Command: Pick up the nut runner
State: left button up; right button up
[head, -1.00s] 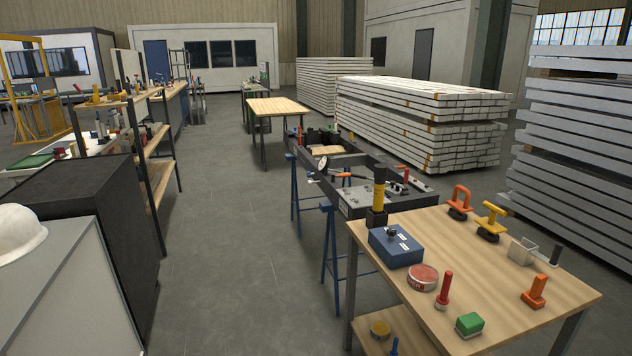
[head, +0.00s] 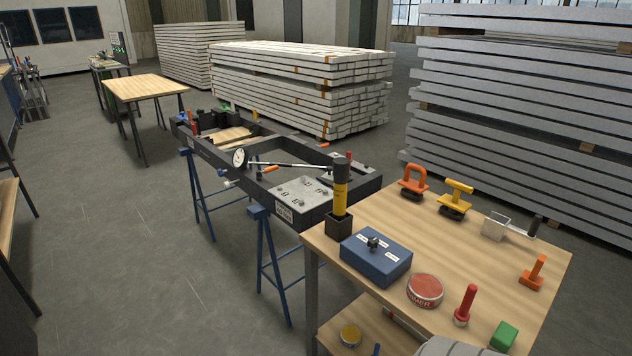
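A yellow and black upright tool (head: 341,187), which looks like the nut runner, stands in a black square holder (head: 339,225) at the far left corner of the wooden workbench (head: 450,250). Its black end is up, and its lower end is hidden inside the holder. Neither of my grippers shows in the head view.
A blue box (head: 376,257), a red tin (head: 425,290) and a red-handled tool (head: 466,305) stand near the holder. A dark frame on blue trestles (head: 262,250) adjoins the bench's far side. Slab stacks (head: 520,110) stand behind.

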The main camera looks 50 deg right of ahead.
aim_at(341, 165)
jog(key=z, duration=0.35)
jog(key=i, duration=0.9)
jog(key=z, duration=1.3)
jog(key=i, duration=0.7)
jog(key=z, duration=0.65)
